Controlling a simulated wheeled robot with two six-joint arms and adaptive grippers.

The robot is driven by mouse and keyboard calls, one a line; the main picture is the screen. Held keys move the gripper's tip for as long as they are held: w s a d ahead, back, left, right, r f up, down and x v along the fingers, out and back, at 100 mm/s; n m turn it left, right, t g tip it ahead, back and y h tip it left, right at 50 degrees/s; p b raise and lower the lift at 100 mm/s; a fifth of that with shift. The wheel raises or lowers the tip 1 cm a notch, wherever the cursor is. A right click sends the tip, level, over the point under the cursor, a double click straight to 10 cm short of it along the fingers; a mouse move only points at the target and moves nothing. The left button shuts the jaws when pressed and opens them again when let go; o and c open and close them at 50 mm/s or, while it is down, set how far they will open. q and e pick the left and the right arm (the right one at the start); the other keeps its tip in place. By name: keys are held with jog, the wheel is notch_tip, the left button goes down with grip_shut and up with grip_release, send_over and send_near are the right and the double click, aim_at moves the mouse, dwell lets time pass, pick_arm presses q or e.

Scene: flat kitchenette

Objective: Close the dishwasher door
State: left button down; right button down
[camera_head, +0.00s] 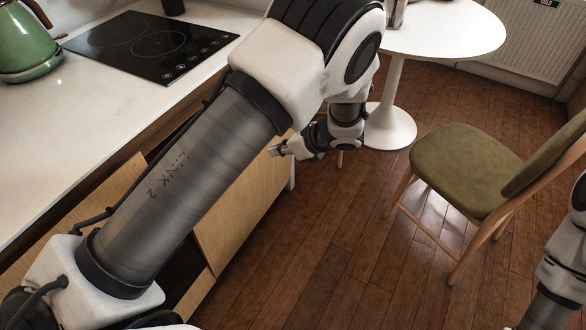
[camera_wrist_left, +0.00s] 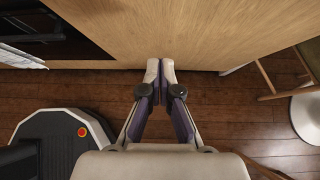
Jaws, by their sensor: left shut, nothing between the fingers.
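A light wooden front panel (camera_head: 232,205) stands below the counter, partly hidden behind my left arm. I cannot tell for sure whether it is the dishwasher door, or how far it is open. In the left wrist view a broad wooden panel (camera_wrist_left: 200,30) fills the top, with a dark recess (camera_wrist_left: 45,25) at its left. My left gripper (camera_head: 278,150) is shut and empty, beside the panel's far end. In the left wrist view its fingertips (camera_wrist_left: 160,66) meet at the panel's lower edge; contact is unclear. My right gripper is out of view; only its arm shows at the right edge.
The white counter (camera_head: 70,110) carries a black hob (camera_head: 150,45) and a green kettle (camera_head: 27,42). A round white table (camera_head: 445,28) and a green-seated chair (camera_head: 465,170) stand to the right. Wooden floor (camera_head: 320,235) between cabinets and chair is clear.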

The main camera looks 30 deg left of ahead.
pick_arm(q)
jog(key=a+r+b+x, duration=0.1)
jog(key=a+r+x, duration=0.1)
jog(key=x, duration=1.1)
jog(key=shift+a, duration=0.15)
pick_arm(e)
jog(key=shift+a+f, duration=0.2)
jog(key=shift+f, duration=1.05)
pick_arm(q)
jog(key=shift+w, duration=0.1)
